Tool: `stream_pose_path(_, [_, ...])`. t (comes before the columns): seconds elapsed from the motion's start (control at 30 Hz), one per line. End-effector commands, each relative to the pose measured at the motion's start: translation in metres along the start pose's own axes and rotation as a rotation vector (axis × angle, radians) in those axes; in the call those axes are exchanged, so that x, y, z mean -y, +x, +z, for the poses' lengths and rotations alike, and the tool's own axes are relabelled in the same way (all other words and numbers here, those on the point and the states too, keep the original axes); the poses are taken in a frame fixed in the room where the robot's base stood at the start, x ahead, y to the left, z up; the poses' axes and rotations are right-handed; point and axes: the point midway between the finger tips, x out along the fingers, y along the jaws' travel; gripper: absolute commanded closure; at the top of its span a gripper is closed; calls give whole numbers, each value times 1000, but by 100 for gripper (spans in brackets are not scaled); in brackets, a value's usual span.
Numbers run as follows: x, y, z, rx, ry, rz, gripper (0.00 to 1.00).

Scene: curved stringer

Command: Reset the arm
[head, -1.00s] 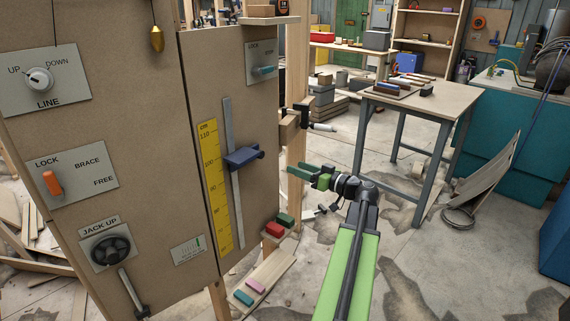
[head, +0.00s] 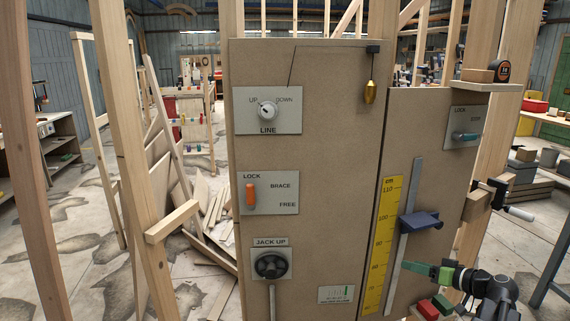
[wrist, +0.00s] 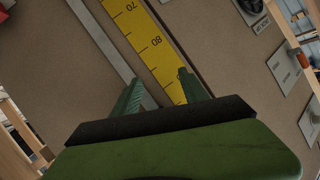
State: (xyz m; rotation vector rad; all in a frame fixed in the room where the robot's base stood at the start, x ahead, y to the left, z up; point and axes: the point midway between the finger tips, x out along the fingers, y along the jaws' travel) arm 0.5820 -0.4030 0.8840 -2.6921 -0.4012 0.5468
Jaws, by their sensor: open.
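My gripper (head: 434,273) is at the lower right of the head view, in front of the right-hand panel, just right of the yellow cm scale (head: 381,245). In the wrist view my gripper (wrist: 165,85) has its two green fingers spread apart with nothing between them. Beyond them are the yellow scale (wrist: 143,32) and the grey metal rail (wrist: 98,35). The blue slider (head: 418,222) sits on the rail a little above my gripper in the head view, apart from it. My arm shows only partly, at the lower right edge.
The left panel carries a LINE knob (head: 268,111), an orange LOCK/BRACE/FREE lever (head: 250,194) and a black JACK UP wheel (head: 271,265). A brass plumb bob (head: 370,93) hangs near the seam. Red (head: 428,309) and green (head: 443,303) blocks lie below my gripper. Timber posts stand around.

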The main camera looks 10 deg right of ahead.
Motion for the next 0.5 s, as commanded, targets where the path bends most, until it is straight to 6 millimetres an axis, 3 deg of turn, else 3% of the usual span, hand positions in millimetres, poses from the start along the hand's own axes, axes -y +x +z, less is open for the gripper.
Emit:
stream_pose_path(0.03, [27, 35, 19, 97, 22, -32, 48])
stream_pose_path(0.2, [118, 126, 100, 484, 95, -54, 48])
stream_pose_path(0.33, [183, 166, 164, 769, 103, 26, 48])
stream_pose_path(0.5, [241, 182, 218, 1002, 60, 191, 48])
